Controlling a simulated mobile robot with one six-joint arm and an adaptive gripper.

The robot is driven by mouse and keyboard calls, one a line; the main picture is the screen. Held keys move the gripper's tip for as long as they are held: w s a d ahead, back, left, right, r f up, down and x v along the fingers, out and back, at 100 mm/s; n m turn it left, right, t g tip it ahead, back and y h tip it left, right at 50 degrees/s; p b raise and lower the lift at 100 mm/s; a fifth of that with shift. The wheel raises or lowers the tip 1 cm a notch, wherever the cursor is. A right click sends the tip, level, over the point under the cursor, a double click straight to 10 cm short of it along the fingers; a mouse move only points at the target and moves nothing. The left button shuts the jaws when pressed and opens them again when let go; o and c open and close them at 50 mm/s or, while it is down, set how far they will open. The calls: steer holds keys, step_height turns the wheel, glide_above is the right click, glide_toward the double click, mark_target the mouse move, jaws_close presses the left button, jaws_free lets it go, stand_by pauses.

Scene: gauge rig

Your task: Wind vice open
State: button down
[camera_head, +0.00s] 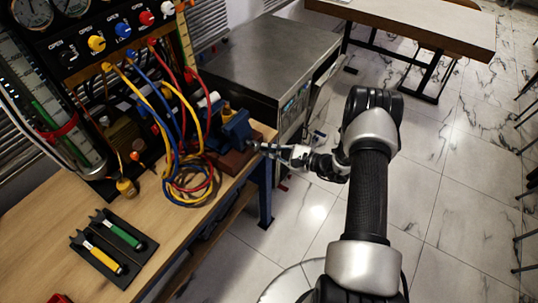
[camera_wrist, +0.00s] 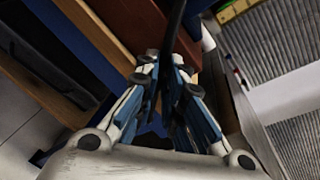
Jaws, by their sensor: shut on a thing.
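The blue vice (camera_head: 236,128) sits on a reddish-brown block (camera_head: 232,160) at the right end of the wooden workbench. My gripper (camera_head: 268,148) reaches in from the right, at the vice's front end. In the wrist view my gripper (camera_wrist: 166,75) has its fingers closed around a dark bar, the vice handle (camera_wrist: 175,25), which runs up out of the picture. The fingers hide most of the handle's lower part. The vice's jaw gap is too small to make out.
Yellow, blue and red hoses (camera_head: 190,183) hang from the gauge panel (camera_head: 95,40) and coil on the workbench (camera_head: 165,215) left of the vice. A black holder (camera_head: 112,248) with two tools lies nearer. A metal cabinet (camera_head: 265,55) stands behind.

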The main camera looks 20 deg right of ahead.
steer(key=shift+w+r+n, duration=0.3)
steer(key=shift+w+r, duration=0.1)
steer(key=shift+r, duration=0.1)
steer(key=shift+d, duration=0.1)
steer(key=c, duration=2.2)
jaws_free()
steer(key=o, duration=0.3)
steer(key=shift+w+a+f, duration=0.1)
steer(key=shift+a+f, duration=0.05)
steer(key=shift+a, duration=0.05)
steer(key=shift+o, duration=1)
steer(key=shift+d, duration=0.1)
steer(key=shift+f, duration=0.1)
steer(key=shift+s, duration=0.2)
steer(key=v, duration=1.2)
